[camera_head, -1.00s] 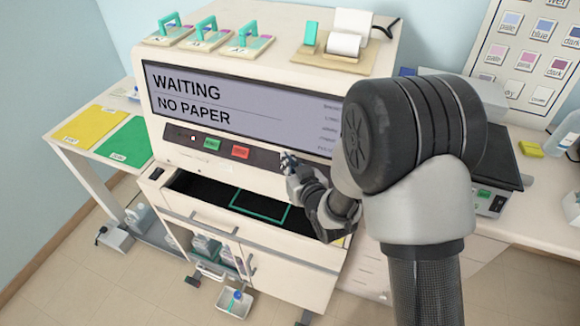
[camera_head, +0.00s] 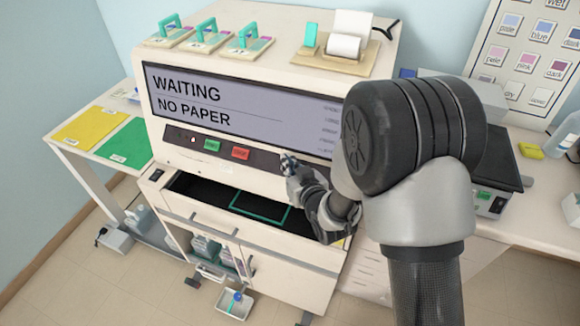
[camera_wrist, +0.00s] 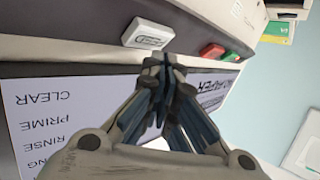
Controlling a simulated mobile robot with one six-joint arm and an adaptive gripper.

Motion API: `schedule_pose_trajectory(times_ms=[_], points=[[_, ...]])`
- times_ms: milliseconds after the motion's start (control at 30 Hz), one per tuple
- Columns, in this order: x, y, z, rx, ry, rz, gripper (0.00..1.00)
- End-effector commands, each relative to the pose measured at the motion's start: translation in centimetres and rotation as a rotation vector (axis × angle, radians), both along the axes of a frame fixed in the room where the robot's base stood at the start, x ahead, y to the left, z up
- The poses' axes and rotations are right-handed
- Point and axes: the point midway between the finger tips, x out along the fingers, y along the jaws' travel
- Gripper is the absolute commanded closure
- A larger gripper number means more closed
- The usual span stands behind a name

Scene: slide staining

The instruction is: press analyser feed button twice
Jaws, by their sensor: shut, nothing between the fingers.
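The analyser (camera_head: 250,62) is a large cream cabinet with a screen (camera_head: 245,110) reading "WAITING" and "NO PAPER". Below the screen, a dark strip holds a green button (camera_head: 211,145) and a red button (camera_head: 240,153). In the wrist view, a white raised button (camera_wrist: 147,33) stands on this strip; its lettering is too small to read surely. My gripper (camera_head: 288,160) is shut and empty in front of the strip, right of the red button. In the wrist view its closed fingertips (camera_wrist: 160,63) are close beside the white button, apparently not over it. My gripper hides this button in the head view.
A paper-roll printer (camera_head: 347,38) and several teal-handled slide holders (camera_head: 205,38) stand on top. An open drawer bay (camera_head: 215,195) lies below the strip. A side table holds yellow (camera_head: 88,128) and green (camera_head: 125,143) mats.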

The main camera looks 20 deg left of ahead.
Motion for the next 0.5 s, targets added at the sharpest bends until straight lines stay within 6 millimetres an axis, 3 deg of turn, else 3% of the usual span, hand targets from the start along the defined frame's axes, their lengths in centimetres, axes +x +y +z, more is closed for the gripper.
schedule_pose_trajectory(times_ms=[500], points=[[0.57, -0.04, -0.7, 0.001, -0.001, 0.0, 1.0]])
